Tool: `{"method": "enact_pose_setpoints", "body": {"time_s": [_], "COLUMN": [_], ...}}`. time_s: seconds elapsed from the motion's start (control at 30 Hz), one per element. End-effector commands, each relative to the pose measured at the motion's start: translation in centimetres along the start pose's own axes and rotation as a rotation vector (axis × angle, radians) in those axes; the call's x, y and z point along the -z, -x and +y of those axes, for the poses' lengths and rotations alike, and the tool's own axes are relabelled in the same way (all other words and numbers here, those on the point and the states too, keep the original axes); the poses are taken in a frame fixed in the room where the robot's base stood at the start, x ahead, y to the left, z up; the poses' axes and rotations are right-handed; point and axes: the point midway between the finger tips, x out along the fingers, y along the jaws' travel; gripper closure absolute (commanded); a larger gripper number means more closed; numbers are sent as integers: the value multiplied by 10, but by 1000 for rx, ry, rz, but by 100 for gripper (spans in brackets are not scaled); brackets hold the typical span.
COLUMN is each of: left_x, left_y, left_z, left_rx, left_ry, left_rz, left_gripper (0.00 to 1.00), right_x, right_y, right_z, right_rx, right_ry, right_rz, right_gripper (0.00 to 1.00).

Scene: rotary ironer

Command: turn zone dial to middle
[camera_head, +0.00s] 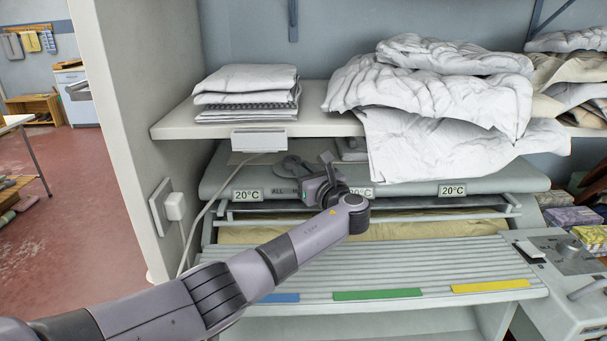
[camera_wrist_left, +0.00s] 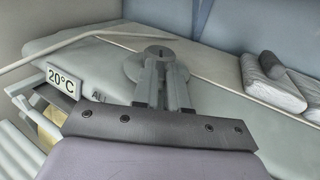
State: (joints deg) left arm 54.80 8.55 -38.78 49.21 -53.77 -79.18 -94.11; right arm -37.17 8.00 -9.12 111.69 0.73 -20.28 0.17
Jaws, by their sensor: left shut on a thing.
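The zone dial is a round grey disc with a raised knob on top of the ironer's cover; it shows in the left wrist view (camera_wrist_left: 133,68) and in the head view (camera_head: 287,162). My left gripper (camera_wrist_left: 158,62) reaches over the cover with both fingers close together, shut on the dial's knob. In the head view my left gripper (camera_head: 304,168) partly covers the dial and the middle display. Which mark the dial points at cannot be read. My right gripper is not in view.
A shelf (camera_head: 170,126) with folded linen (camera_head: 245,90) and crumpled white sheets (camera_head: 420,95) hangs above the cover. Displays reading 20°C (camera_head: 452,190) line the cover's front. A slatted feed table (camera_head: 420,265) with coloured strips lies below. A control panel (camera_head: 560,250) stands at right.

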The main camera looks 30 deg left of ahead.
Motion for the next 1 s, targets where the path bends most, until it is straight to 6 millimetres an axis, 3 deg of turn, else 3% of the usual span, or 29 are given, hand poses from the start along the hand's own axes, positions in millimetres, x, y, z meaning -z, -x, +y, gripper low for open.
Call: {"method": "enact_pose_setpoints", "body": {"time_s": [0.33,0.4,0.43,0.77,1.0], "left_x": [-2,-2,-2,-1,0], "left_y": [0,-1,-1,1,27], "left_z": [0,0,0,0,0], "left_rx": [-2,-2,-2,-1,2], "left_ry": [2,2,2,1,3], "left_rz": [-2,-2,-2,-1,1], "left_gripper": [100,71,62,62,62], "right_x": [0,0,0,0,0], "right_y": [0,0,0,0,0], "right_z": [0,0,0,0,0], "right_rx": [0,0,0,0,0], "right_ry": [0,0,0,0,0], "right_rz": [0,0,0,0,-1], "right_gripper": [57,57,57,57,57]}}
